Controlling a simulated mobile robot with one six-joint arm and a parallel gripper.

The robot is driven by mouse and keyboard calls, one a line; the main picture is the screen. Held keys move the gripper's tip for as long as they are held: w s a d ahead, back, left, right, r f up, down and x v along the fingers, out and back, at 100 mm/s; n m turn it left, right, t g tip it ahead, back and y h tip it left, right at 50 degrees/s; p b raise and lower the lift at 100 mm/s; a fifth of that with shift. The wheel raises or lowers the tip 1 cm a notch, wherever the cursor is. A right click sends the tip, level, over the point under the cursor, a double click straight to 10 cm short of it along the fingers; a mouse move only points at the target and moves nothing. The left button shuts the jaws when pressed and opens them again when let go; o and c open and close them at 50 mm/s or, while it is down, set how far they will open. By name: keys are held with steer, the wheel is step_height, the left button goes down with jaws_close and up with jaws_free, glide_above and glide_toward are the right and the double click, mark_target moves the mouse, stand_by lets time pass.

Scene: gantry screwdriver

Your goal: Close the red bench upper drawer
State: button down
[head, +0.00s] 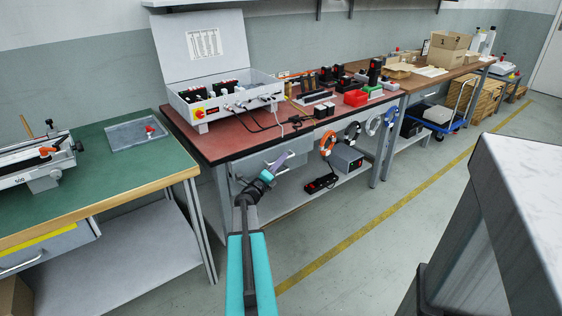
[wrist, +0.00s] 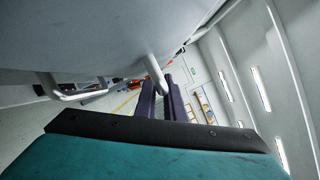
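The red bench (head: 222,147) stands in the middle of the head view. Its grey drawer unit hangs under the top, and the upper drawer front (head: 250,168) faces me. In the head view my gripper's purple fingers (head: 272,165) are at the drawer front, by its handle. In the wrist view the grey front (wrist: 80,35) fills the upper left, and a handle bar (wrist: 154,72) runs down between my two fingers (wrist: 163,97). The fingers lie close on both sides of the bar; whether they press on it is unclear. How far the drawer is out is hard to tell.
Another handle (wrist: 65,92) shows at the left in the wrist view. A green bench (head: 110,180) stands at the left. A grey cabinet (head: 490,220) is close at the right. The floor between is clear.

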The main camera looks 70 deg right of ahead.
mark_target(276, 157)
steer(key=shift+w+d+f+b, duration=0.15)
steer(key=shift+w+d, duration=0.35)
steer(key=shift+w, duration=0.25)
steer(key=shift+w+d+r+b, duration=0.1)
steer(key=shift+w+d+b, duration=0.05)
steer(key=shift+w+d, duration=0.45)
steer(key=shift+w, duration=0.4)
steer(key=c, duration=2.1)
jaws_free()
steer(key=shift+w+d, duration=0.1)
